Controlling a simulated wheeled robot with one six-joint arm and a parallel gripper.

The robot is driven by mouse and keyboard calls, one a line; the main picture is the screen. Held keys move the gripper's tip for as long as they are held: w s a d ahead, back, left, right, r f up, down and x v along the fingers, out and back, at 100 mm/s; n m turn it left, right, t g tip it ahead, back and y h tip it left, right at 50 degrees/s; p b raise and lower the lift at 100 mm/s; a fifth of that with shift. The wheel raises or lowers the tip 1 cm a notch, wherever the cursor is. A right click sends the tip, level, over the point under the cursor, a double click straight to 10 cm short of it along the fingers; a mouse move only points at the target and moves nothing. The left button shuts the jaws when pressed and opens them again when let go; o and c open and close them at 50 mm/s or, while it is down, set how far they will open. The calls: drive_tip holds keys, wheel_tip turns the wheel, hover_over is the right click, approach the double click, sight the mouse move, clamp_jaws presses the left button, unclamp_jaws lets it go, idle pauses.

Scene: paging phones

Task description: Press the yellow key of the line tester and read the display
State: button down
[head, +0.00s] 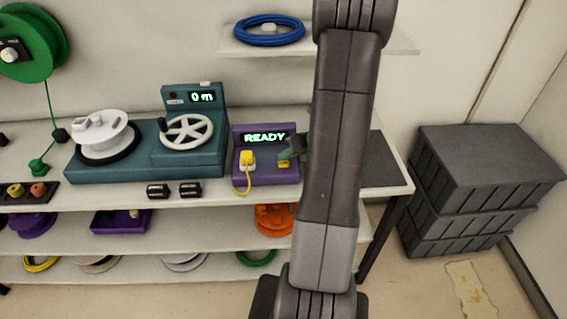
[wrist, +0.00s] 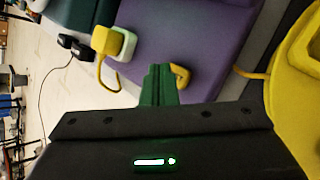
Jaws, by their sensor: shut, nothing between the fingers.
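The purple line tester (head: 266,172) stands on the bench, and its display (head: 264,138) reads READY in green. A yellow plug (head: 247,158) with a yellow cord sits on its left side. The yellow key (head: 284,164) is on its right side; in the wrist view the key (wrist: 181,76) shows just beside my green fingertips. My gripper (wrist: 158,72) is shut and empty over the tester's purple face (wrist: 195,35). The fingertips hide part of the key, and I cannot tell whether they touch it. The display is not readable in the wrist view.
A large yellow rounded thing (wrist: 293,85) is at the wrist view's right. Dark stacked crates (head: 480,185) stand on the floor at right. A shelf with blue cable (head: 269,30) is above.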

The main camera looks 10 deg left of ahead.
sight(287, 164)
drive_tip(key=shift+f, duration=0.45)
drive_tip(key=shift+f, duration=0.45)
idle(0.7)
drive_tip(key=shift+r, duration=0.1)
drive_tip(key=shift+r+p, duration=0.75)
drive_tip(key=shift+r, duration=0.05)
wheel_tip(287, 164, up, 5)
drive_tip(key=p, duration=0.5)
drive_tip(key=shift+r, duration=0.1)
idle(0.6)
